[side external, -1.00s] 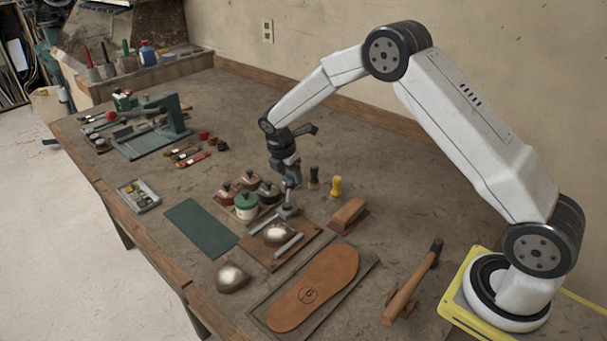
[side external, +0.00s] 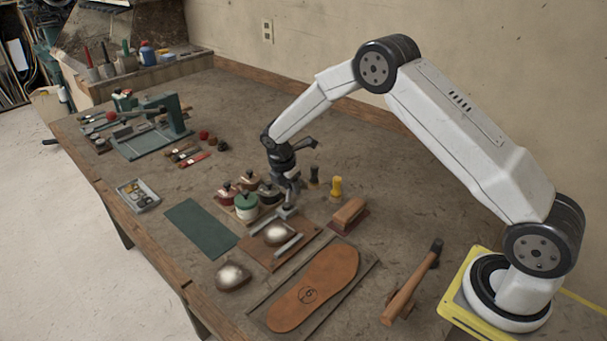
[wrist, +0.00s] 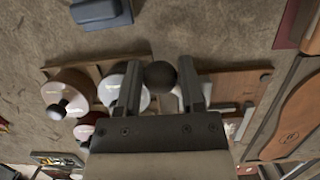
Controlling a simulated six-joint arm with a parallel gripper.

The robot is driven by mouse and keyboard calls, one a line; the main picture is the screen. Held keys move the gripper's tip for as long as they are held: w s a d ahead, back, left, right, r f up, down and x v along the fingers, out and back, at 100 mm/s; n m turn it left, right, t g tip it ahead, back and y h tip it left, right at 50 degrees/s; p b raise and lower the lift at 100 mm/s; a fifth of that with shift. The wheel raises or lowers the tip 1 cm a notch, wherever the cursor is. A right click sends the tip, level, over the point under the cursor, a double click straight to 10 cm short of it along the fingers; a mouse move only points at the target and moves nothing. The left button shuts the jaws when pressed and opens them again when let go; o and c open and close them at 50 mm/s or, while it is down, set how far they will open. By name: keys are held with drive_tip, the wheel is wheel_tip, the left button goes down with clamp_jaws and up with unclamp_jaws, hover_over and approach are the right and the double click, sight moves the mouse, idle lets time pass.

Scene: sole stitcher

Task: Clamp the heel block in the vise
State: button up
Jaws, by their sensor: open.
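The vise appears to be the brown wooden board (side external: 258,253) with two grey bars, at the middle front of the bench. A shiny rounded metal piece, apparently the heel block (side external: 277,235), sits between the bars. My gripper (side external: 288,202) points down at the board's back edge, behind the metal piece. In the wrist view the fingers of my gripper (wrist: 160,68) are open, with a dark round knob (wrist: 161,76) showing between them. I cannot tell whether they touch it. The board (wrist: 232,84) is to the right there, partly hidden by a finger.
Several lidded jars (side external: 246,206) stand close to the left of my gripper. A brown-handled block (side external: 349,212), a leather sole (side external: 315,287) and a hammer (side external: 411,283) lie to the right. Another metal dome (side external: 233,276) is in front. A green mat (side external: 201,228) lies left.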

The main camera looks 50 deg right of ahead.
drive_tip(key=shift+s+d, duration=0.1)
drive_tip(key=shift+s, duration=0.1)
idle(0.3)
drive_tip(key=shift+s+d, duration=0.2)
drive_tip(key=shift+s, duration=0.35)
drive_tip(key=shift+s+d, duration=0.2)
drive_tip(key=shift+s, duration=1.65)
drive_tip(key=shift+s+a, duration=0.2)
drive_tip(key=shift+s, duration=0.45)
